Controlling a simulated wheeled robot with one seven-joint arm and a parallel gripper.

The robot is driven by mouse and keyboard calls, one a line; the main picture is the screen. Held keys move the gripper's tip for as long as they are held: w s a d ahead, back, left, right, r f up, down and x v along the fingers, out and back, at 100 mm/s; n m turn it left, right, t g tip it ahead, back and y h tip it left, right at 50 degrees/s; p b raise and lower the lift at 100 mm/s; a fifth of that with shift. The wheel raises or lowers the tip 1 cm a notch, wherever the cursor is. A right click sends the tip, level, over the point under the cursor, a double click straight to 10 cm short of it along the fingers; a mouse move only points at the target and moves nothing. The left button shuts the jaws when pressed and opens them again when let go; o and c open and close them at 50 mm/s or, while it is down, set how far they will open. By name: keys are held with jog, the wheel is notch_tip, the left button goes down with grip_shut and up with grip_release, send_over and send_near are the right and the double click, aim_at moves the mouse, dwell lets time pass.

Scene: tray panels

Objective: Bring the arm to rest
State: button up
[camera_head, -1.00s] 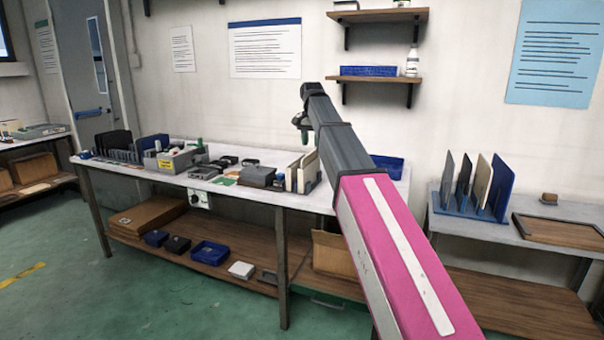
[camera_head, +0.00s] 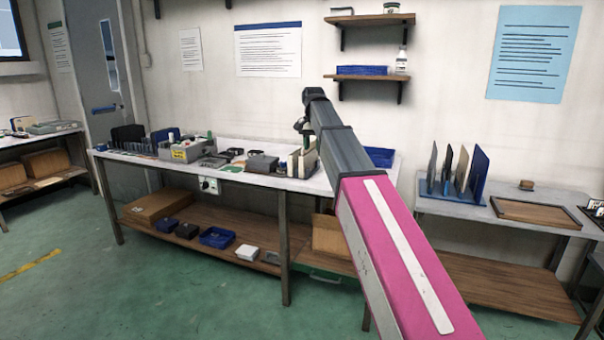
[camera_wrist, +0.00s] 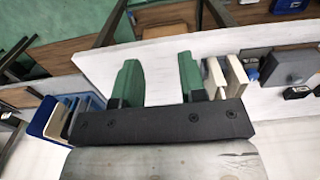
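My arm reaches up and forward across the head view, with a pink link and grey links. My gripper (camera_head: 304,128) is at its far end, small and partly hidden behind the arm in that view. In the wrist view my gripper (camera_wrist: 158,82) shows two green fingers standing well apart, with only bare white table top between them. It is open and empty. The white workbench (camera_head: 325,183) lies beyond and below it, and the gripper touches nothing that I can see.
Upright panels (camera_wrist: 225,72) stand on the workbench near the gripper. A rack of panels (camera_head: 455,175) and a wooden tray (camera_head: 537,213) sit on the right bench. Wall shelves (camera_head: 368,77) are behind the arm. The green floor (camera_head: 190,285) in front is clear.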

jog(key=s+d+f+n, duration=0.1)
jog(key=s+d+f, duration=0.2)
jog(key=f, duration=0.6)
jog(key=s+d+f, duration=0.2)
jog(key=s+f, duration=0.2)
jog(key=f, duration=0.4)
jog(key=s+d+f+n, duration=0.1)
jog(key=s+d+f, duration=0.2)
jog(key=f, duration=0.6)
jog(key=s+d+f+n, duration=0.1)
jog(key=s+d+f, duration=0.2)
jog(key=s+f, duration=0.6)
jog(key=s+d+f+n, duration=0.1)
jog(key=s+d+f, duration=0.3)
jog(key=s+f, duration=0.5)
jog(key=shift+s+f, duration=0.25)
jog(key=shift+f, duration=0.55)
